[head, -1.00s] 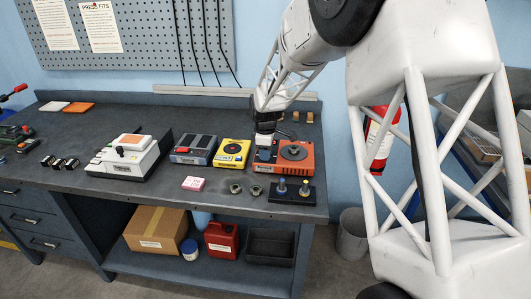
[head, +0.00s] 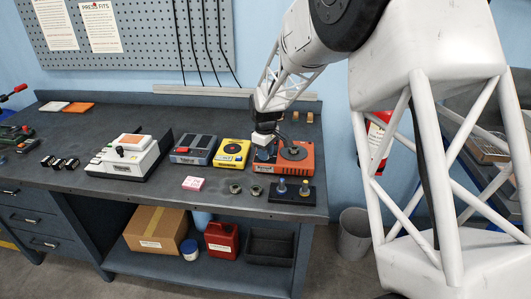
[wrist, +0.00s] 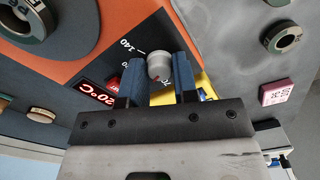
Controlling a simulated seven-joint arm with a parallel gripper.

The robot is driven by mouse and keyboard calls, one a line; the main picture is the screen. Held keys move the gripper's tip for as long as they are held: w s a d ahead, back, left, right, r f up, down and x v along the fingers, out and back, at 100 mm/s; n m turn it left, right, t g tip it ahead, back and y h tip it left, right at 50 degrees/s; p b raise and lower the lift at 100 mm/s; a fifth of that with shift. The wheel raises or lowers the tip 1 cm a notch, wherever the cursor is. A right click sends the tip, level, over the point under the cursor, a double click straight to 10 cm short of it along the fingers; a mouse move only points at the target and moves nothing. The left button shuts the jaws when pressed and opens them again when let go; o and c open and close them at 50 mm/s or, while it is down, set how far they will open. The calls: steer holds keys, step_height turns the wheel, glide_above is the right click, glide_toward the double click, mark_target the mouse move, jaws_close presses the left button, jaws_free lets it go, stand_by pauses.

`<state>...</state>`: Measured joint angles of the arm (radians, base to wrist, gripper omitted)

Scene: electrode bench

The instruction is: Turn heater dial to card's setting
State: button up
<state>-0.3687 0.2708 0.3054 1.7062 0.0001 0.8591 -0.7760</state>
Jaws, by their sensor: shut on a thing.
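The orange heater (head: 303,163) stands near the right end of the bench, with a dark round plate on top. It fills the upper left of the wrist view (wrist: 140,18). My gripper (head: 263,152) reaches down over the heater's left part. In the wrist view its two blue fingers (wrist: 158,66) are shut on the grey heater dial (wrist: 159,67), one on each side. A "140" mark shows beside the dial; other marks are partly covered. A red display (wrist: 100,94) reads "20°C", its left part possibly hidden by a finger. A small pink-and-white card-like block (head: 193,183) lies in front, its print too small to read.
A yellow device (head: 232,152) and a blue-grey device (head: 194,149) stand close to the heater's left. Two small rings (head: 236,188) and a black stand with two posts (head: 291,193) lie in front. A white machine (head: 127,157) stands further left.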

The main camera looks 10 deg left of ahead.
steer(key=o, duration=0.9)
steer(key=shift+r, duration=0.1)
steer(key=shift+r, duration=3.85)
